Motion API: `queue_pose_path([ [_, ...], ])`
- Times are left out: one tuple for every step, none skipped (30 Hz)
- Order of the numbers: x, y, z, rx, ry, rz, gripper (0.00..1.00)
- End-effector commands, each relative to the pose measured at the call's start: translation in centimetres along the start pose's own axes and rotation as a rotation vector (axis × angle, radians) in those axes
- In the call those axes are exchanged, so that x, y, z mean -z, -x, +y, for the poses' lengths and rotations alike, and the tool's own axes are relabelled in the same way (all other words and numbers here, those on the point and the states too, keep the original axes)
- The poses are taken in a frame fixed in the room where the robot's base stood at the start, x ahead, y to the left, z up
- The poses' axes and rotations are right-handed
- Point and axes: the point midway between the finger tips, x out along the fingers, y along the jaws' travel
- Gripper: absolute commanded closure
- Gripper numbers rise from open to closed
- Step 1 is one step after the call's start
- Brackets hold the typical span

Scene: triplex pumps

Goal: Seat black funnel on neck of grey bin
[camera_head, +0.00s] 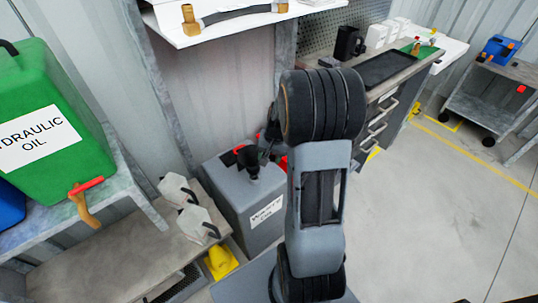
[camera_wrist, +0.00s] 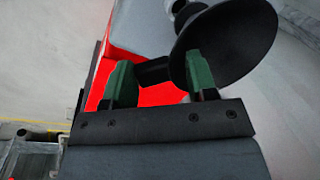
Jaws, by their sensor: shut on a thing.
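The grey bin (camera_head: 238,194) stands on the floor left of my arm, with a white waste oil label on its front. The black funnel (camera_head: 251,157) is over the bin's top in the head view. In the wrist view the funnel's wide cone (camera_wrist: 237,42) fills the upper right, and its dark side handle (camera_wrist: 155,71) runs between the green fingertips. My gripper (camera_wrist: 160,77) is shut on this handle. In the head view my arm hides most of the gripper. The bin's neck is hidden, and I cannot tell whether the spout is in it.
A bench (camera_head: 105,240) with two pale hexagonal parts stands left of the bin. A green hydraulic oil can (camera_head: 45,105) sits on a shelf at far left. A workbench (camera_head: 405,75) stands behind my arm. A bright red surface (camera_wrist: 165,98) lies behind the fingers.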

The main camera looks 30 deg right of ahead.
Motion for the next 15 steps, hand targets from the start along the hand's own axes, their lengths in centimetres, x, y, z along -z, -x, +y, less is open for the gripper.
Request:
queue_pose_path([
  [0.00, -0.45, 0.10, 0.000, 0.000, 0.000, 0.89],
  [0.00, -0.56, 0.12, 0.000, 0.000, 0.000, 0.89],
  [0.01, -0.69, 0.14, 0.000, 0.000, 0.000, 0.89],
  [0.01, -0.77, 0.16, 0.000, 0.000, 0.000, 0.89],
  [0.01, -0.84, 0.17, 0.000, 0.000, 0.000, 0.89],
  [0.01, -0.91, 0.18, 0.000, 0.000, 0.000, 0.89],
  [0.01, -0.95, 0.19, 0.000, 0.000, 0.000, 0.89],
  [0.01, -0.99, 0.20, 0.000, 0.000, 0.000, 0.89],
  [0.01, -1.02, 0.20, 0.000, 0.000, 0.000, 0.89],
  [0.02, -1.03, 0.20, 0.000, 0.000, 0.001, 0.89],
  [0.01, -1.03, 0.21, 0.000, 0.000, 0.000, 0.89],
  [0.02, -1.03, 0.20, 0.000, 0.000, 0.001, 0.89],
  [0.02, -1.03, 0.20, 0.000, 0.000, 0.001, 0.89],
  [0.02, -1.03, 0.20, 0.000, 0.000, 0.001, 0.89],
  [0.02, -1.02, 0.20, 0.000, 0.000, 0.001, 0.89],
])
